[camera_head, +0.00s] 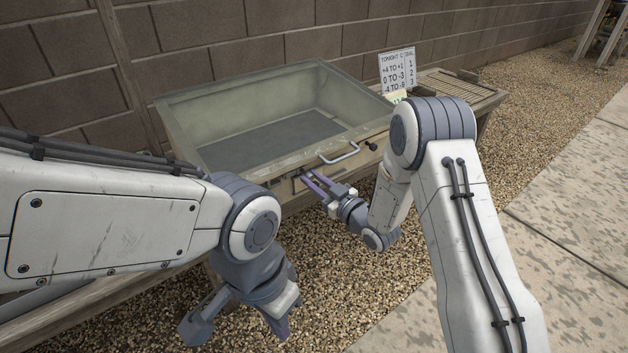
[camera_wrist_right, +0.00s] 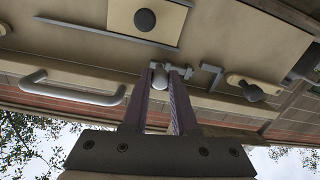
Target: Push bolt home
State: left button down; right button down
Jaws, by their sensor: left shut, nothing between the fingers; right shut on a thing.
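The bolt (camera_wrist_right: 183,70) is a short grey bar on the front face of the bed. Its rounded knob (camera_wrist_right: 158,76) sits between the purple fingers of my right gripper (camera_wrist_right: 168,78), which is shut on it. A bent grey bracket (camera_wrist_right: 211,77) stands just right of the bolt in the right wrist view, with a small gap seeming to show between them. In the head view my right gripper (camera_head: 314,185) reaches the front of the bed, and the bolt is too small there to make out. My left gripper (camera_head: 205,314) is shut and empty, low over the gravel.
The open-topped bed (camera_head: 350,133) has a grey bar handle (camera_head: 340,153) and a dark knob (camera_head: 371,146) on its front. A sign (camera_head: 397,70) with dial numbers stands at its right back corner. A brick wall (camera_head: 300,45) stands behind. Gravel (camera_head: 540,120) and paving lie right.

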jog(key=shift+f, duration=0.1)
jog(key=shift+s+a, duration=0.6)
jog(key=shift+a, duration=0.25)
jog(key=shift+s+a, duration=0.6)
jog(key=shift+a, duration=0.2)
jog(key=c, duration=0.7)
grip_release()
jog(key=p, duration=0.2)
send_near(288, 176)
jog(key=v, duration=0.6)
jog(key=shift+a, duration=0.1)
